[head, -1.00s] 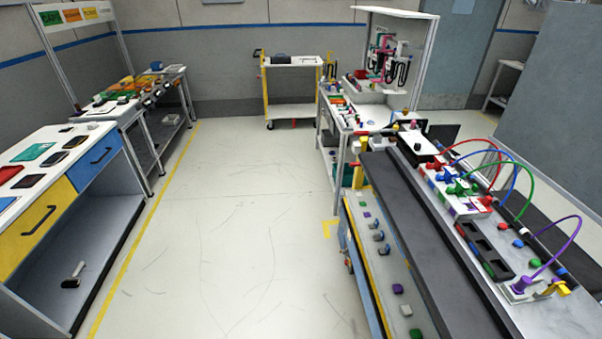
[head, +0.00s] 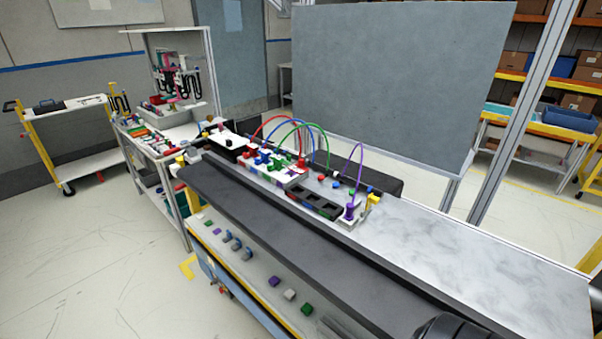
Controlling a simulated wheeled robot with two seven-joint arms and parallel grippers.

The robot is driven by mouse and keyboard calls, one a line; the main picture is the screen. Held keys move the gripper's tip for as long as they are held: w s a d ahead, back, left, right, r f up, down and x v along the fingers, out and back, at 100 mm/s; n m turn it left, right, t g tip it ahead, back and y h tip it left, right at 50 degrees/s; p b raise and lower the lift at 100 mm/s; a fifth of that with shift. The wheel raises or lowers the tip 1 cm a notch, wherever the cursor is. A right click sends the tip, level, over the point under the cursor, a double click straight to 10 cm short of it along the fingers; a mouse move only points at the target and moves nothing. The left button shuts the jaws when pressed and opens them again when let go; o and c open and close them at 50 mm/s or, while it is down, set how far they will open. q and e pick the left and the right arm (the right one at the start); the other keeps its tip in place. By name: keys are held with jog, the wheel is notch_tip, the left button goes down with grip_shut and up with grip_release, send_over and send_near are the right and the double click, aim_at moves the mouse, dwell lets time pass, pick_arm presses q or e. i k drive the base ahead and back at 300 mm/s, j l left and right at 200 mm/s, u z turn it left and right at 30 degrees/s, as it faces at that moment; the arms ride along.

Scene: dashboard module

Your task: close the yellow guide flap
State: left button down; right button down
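A small yellow piece (head: 374,200), which looks like the guide flap, stands at the right end of the dashboard module, close to the purple plug (head: 349,212). It is too small to tell its hinge or how far open it is. The module's white connector block (head: 270,171) has red, blue and green plugs with cables arching behind it. A dark tray with square pockets (head: 314,203) lies between the block and the purple plug. Neither of my grippers shows. A dark rounded part at the bottom right edge may be part of my arm.
A long dark strip (head: 290,228) runs along the bench's near side. A lower shelf edge holds several coloured buttons (head: 274,281). The pale bench top (head: 465,245) right of the module is clear. A large grey panel (head: 395,85) stands behind. A yellow cart (head: 62,125) is at left.

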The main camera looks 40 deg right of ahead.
aim_at(371, 198)
jog(key=z, duration=1.5)
jog(key=k+j+u, duration=0.15)
jog(key=j, duration=0.2)
jog(key=k+j+u, duration=0.1)
jog(key=j, duration=0.3)
jog(key=k+j+u, duration=0.15)
jog(key=j, duration=0.25)
jog(key=k+j+u, duration=0.15)
jog(key=j, duration=0.25)
